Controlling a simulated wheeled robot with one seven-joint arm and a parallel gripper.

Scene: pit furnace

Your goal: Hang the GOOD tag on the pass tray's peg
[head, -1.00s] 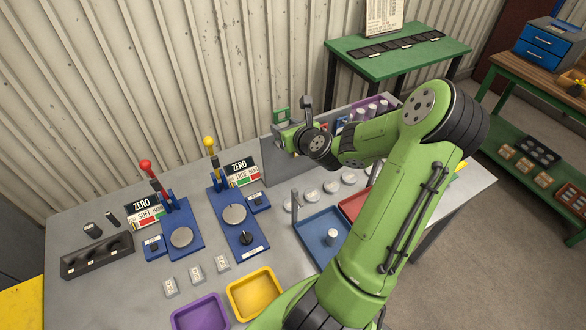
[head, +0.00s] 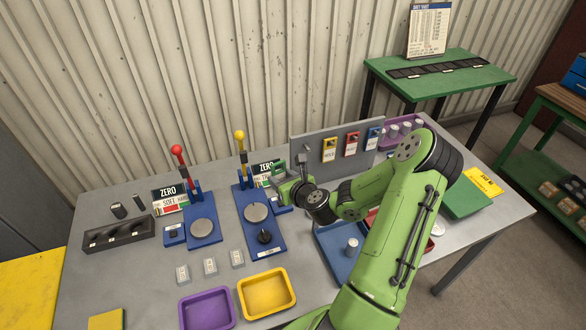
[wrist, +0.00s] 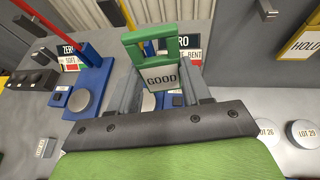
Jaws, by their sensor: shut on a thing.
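The GOOD tag (wrist: 161,79) is a white plate with a green loop frame above it. My gripper (wrist: 163,92) is shut on it in the wrist view, a finger on each side. In the head view the tag's green frame (head: 279,167) shows just above my gripper (head: 283,184), raised near the left end of the grey board. A blue tray (head: 338,270) with a grey cylinder in it lies to the right and nearer. My arm hides part of this tray and most of a red one behind it. I cannot tell which is the pass tray.
The grey board (head: 310,140) holds yellow, red and blue tags. Two blue stations with red (head: 176,149) and yellow (head: 239,135) levers stand left of my gripper. Purple (head: 207,309) and yellow (head: 266,294) trays lie in front. A purple rack (head: 404,130) stands behind my arm.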

